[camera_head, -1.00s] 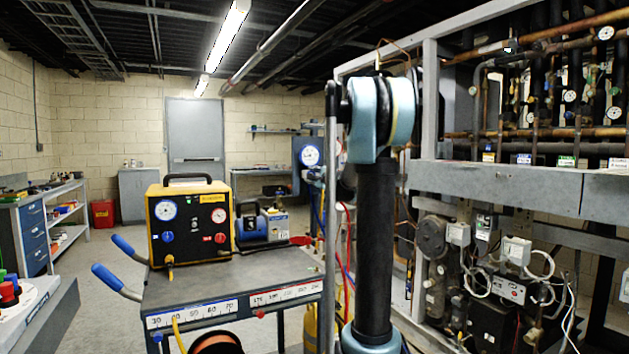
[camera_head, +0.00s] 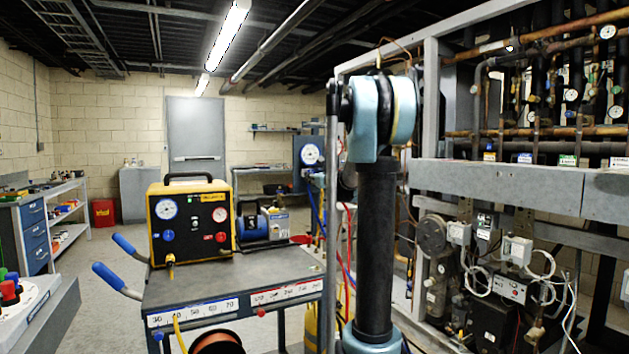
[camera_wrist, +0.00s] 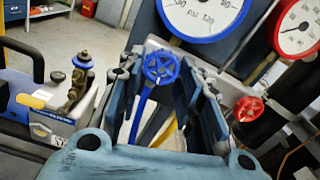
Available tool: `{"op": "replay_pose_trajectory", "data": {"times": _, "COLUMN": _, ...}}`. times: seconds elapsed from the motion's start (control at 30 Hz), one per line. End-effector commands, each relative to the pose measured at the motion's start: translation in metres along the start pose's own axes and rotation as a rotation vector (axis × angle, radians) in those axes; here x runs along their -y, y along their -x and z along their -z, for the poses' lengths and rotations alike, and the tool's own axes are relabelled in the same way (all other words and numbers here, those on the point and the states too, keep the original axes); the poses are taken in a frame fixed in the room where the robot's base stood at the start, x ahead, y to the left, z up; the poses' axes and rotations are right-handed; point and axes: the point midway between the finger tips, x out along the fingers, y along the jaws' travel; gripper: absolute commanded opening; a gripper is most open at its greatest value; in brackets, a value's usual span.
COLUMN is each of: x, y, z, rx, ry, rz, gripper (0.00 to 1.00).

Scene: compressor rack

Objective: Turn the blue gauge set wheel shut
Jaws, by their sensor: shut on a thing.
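The blue wheel (camera_wrist: 161,67) of the gauge set sits under the blue-rimmed gauge (camera_wrist: 205,12) in the wrist view, with a blue hose running down below it. My gripper (camera_wrist: 164,72) is around the wheel, one finger on each side, and is shut on it. The exact finger contact is hard to make out. A red wheel (camera_wrist: 249,109) is to the right, under the red-rimmed gauge (camera_wrist: 298,27), clear of the fingers. In the head view a white gauge dial (camera_head: 311,153) shows left of my arm; the blue wheel cannot be made out there.
A cart (camera_head: 240,284) carries a yellow-black gauge box (camera_head: 188,240) and a blue pump (camera_head: 262,225). A rack (camera_head: 500,180) with pipes and gauges stands at the right. In the wrist view, a brass valve fitting (camera_wrist: 80,80) is left of the fingers. Floor is free at left.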

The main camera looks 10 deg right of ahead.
Motion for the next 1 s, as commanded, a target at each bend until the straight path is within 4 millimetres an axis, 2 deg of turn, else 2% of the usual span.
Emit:
{"op": "replay_pose_trajectory", "data": {"times": 0.2, "x": -0.0001, "y": -0.0002, "z": -0.0005, "rx": 0.000, "ry": -0.183, "rz": 0.002, "gripper": 0.09}}
{"op": "replay_pose_trajectory", "data": {"times": 0.5, "x": -0.0001, "y": -0.0002, "z": -0.0008, "rx": 0.000, "ry": -0.363, "rz": 0.004, "gripper": 0.09}}
{"op": "replay_pose_trajectory", "data": {"times": 1.0, "x": 0.0000, "y": -0.0001, "z": -0.0009, "rx": 0.001, "ry": -0.445, "rz": 0.004, "gripper": 0.09}}
